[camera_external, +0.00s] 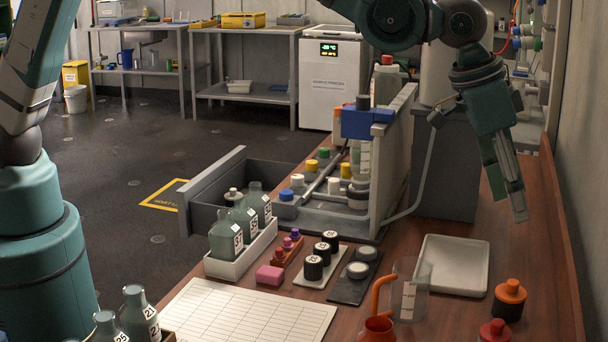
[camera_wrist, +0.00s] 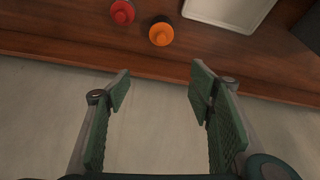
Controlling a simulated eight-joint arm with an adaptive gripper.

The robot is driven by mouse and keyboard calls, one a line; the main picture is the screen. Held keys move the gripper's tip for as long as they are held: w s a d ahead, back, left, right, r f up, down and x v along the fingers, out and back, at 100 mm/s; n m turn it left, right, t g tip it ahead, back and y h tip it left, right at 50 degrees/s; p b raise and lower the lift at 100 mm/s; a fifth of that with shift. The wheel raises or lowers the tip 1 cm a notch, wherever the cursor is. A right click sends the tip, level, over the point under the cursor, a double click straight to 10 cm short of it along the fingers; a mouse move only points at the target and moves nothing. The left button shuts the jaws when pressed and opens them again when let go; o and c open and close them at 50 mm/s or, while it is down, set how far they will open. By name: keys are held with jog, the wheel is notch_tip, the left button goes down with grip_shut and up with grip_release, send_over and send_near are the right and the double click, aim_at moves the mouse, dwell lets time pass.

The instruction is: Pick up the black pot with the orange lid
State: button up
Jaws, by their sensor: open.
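The black pot with the orange lid (camera_external: 509,300) stands upright on the wooden bench at the lower right of the external view. In the wrist view the pot with the orange lid (camera_wrist: 161,31) shows from above near the top centre, by the bench edge. My gripper (camera_external: 508,192) hangs above the right side of the bench, higher and farther back than the pot. In the wrist view my gripper (camera_wrist: 160,88) is open, with nothing between its green pads. The pot lies beyond the fingertips, apart from them.
A red-lidded pot (camera_wrist: 122,12) stands close beside the orange-lidded one. A white tray (camera_external: 483,268) lies just behind them. A clear beaker (camera_external: 421,289) and an orange-handled vessel (camera_external: 379,327) stand to the left. A wall (camera_external: 585,150) runs along the right side of the bench.

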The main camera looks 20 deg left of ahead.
send_near(508, 282)
jog(key=x, duration=0.5)
jog(key=shift+a+f, duration=0.2)
jog(key=shift+f, duration=0.1)
jog(key=shift+x, duration=1.2)
jog(key=shift+d, duration=0.15)
jog(key=shift+b+x, duration=0.3)
jog(key=shift+x, duration=2.25)
jog(key=shift+d, duration=0.1)
jog(key=c, duration=1)
